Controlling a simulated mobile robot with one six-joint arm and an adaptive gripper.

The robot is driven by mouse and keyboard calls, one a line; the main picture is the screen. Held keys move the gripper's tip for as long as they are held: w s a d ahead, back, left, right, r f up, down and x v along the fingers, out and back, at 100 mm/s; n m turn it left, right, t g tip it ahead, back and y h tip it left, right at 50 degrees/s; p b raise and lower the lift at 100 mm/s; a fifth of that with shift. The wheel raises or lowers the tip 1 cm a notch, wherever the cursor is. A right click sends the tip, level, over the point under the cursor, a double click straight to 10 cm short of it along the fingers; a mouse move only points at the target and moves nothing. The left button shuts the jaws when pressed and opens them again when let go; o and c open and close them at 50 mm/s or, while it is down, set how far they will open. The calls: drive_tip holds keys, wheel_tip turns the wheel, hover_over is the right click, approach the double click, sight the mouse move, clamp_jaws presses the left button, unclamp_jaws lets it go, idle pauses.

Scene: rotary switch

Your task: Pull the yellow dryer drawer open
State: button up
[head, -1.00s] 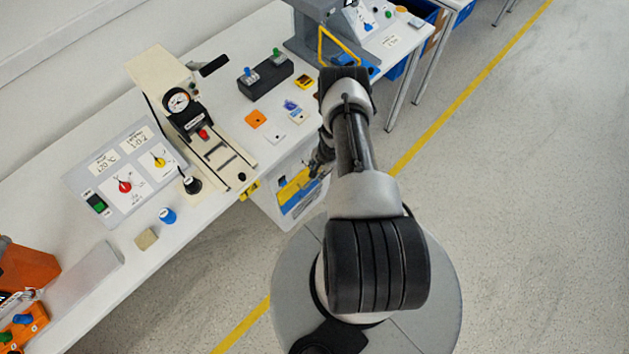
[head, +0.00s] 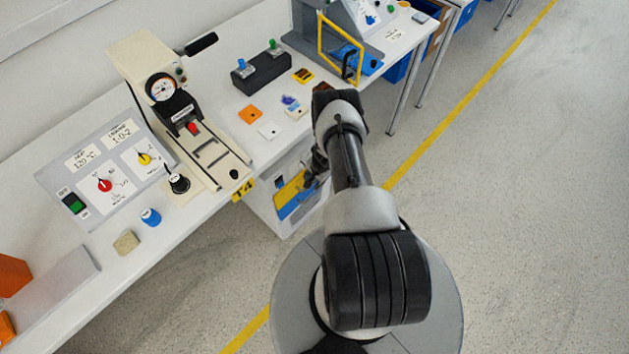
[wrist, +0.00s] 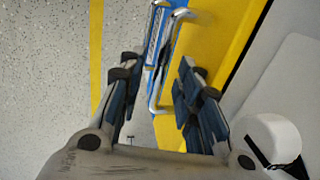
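The yellow drawer (head: 287,191) is in the white cabinet under the bench, with a blue drawer (head: 297,205) below it. In the wrist view the yellow drawer front (wrist: 215,38) fills the upper right, and a silver bar handle (wrist: 154,92) stands out from it. My gripper (wrist: 158,88) is open, with one dark finger pad on each side of the handle. I cannot tell whether either pad touches it. In the head view my gripper (head: 312,172) is at the drawer front, partly hidden by my arm. The drawer looks closed.
The white bench (head: 195,215) stands above the cabinet, carrying a press (head: 190,110), a control panel (head: 105,175) and small parts. A yellow frame (head: 340,50) stands at the back. The floor (head: 500,200) to the right is clear, with a yellow line.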

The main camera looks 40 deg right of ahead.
clamp_jaws()
idle(0.3)
idle(0.5)
